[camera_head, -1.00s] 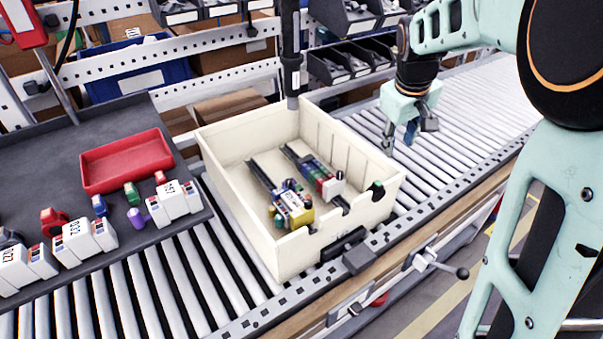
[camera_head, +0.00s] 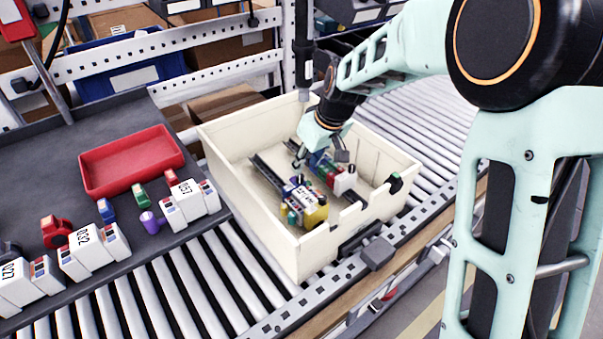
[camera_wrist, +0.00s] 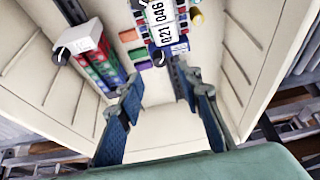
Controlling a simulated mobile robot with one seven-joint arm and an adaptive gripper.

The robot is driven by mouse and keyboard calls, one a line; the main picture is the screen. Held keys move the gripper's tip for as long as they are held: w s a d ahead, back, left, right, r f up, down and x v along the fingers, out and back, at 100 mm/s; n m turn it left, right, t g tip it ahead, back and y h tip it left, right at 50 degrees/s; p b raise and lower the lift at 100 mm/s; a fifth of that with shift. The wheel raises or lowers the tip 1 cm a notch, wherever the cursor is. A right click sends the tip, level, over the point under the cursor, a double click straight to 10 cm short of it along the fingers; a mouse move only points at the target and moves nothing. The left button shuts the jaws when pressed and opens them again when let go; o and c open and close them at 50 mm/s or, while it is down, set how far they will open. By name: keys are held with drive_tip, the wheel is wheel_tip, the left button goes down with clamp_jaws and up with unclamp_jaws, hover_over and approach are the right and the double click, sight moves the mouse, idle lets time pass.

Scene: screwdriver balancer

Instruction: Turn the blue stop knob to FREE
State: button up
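My gripper (camera_head: 322,150) hangs inside the cream crate (camera_head: 235,175), over the far part of the rail assemblies. In the wrist view my gripper (camera_wrist: 164,95) has its two blue fingers spread apart, with nothing between them. A blue block (camera_wrist: 178,48) with a dark round face sits at the end of a white labelled row of modules (camera_wrist: 162,20), beyond the fingertips. I cannot tell whether it is the blue stop knob. No FREE marking is readable. My gripper partly hides the rails in the head view.
The crate walls stand close around my gripper. A white end block (camera_wrist: 82,38) with red and green modules is beside the labelled row. A red tray (camera_head: 130,162) and several loose modules lie on the left table.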

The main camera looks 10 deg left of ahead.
sight(300, 176)
drive_tip(key=x, duration=0.6)
drive_tip(key=shift+w+a+f, duration=0.1)
drive_tip(key=shift+f, duration=0.15)
clamp_jaws()
